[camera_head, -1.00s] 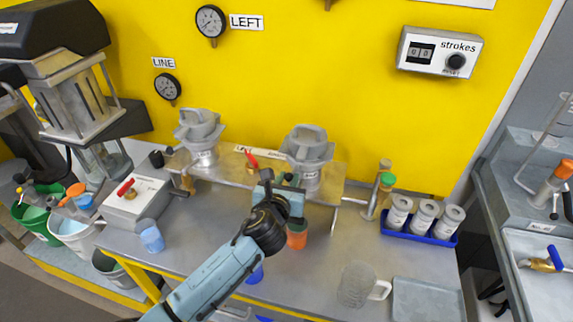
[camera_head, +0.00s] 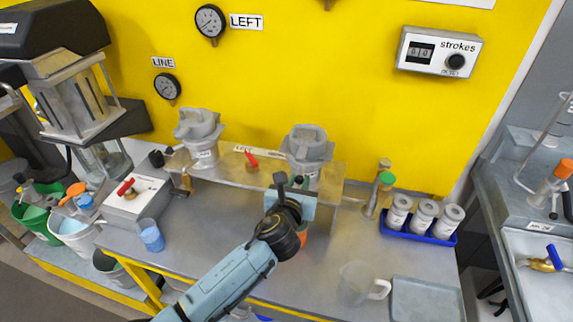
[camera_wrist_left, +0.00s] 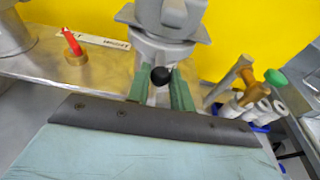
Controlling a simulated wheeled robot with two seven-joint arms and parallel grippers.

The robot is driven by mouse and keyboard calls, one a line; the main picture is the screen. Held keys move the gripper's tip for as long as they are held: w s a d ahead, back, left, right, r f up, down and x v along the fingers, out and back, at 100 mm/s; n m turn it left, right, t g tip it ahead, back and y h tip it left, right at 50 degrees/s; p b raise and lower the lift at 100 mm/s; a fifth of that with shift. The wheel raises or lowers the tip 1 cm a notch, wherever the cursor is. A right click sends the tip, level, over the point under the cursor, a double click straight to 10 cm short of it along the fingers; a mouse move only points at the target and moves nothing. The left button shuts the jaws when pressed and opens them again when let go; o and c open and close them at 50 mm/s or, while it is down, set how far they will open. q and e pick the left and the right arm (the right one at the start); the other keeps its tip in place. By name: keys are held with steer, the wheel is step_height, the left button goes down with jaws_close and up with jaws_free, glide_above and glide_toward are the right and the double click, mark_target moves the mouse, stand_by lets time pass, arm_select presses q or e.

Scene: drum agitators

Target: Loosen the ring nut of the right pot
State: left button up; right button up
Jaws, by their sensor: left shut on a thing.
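The right pot (camera_head: 308,145) is a grey metal vessel with a wide, faceted top, set in a shelf against the yellow wall. It also shows in the left wrist view (camera_wrist_left: 165,25). My left gripper (camera_head: 290,183) is just below and in front of it. In the left wrist view its green fingers (camera_wrist_left: 160,88) stand on either side of a black ball knob (camera_wrist_left: 160,75), under the pot's body. The gripper is shut on this black-knobbed handle, seemingly the ring nut's. The nut itself is mostly hidden. My right gripper is out of view.
The left pot (camera_head: 199,128) stands on the same shelf (camera_head: 225,173), with a red-handled valve (camera_head: 251,158) between the pots. A green-topped tap (camera_head: 386,180) and a blue tray (camera_head: 432,236) of canisters are at right. A clear jug (camera_head: 357,284) stands in front.

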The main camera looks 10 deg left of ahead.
arm_select(q)
steer(key=shift+w+d, duration=0.1)
steer(key=shift+d, duration=0.85)
steer(key=shift+o, duration=0.2)
steer(key=shift+w+d, duration=0.2)
steer(key=shift+d, duration=0.7)
steer(key=shift+o, duration=0.2)
steer(key=shift+w+d+r+b, duration=0.15)
steer(key=shift+w+d+b, duration=0.15)
steer(key=shift+d, duration=0.5)
steer(key=o, duration=0.9)
steer(key=shift+w+d, duration=0.15)
steer(key=shift+w, duration=0.05)
steer(key=o, duration=0.5)
steer(key=shift+o, duration=0.4)
steer(key=shift+a, duration=0.2)
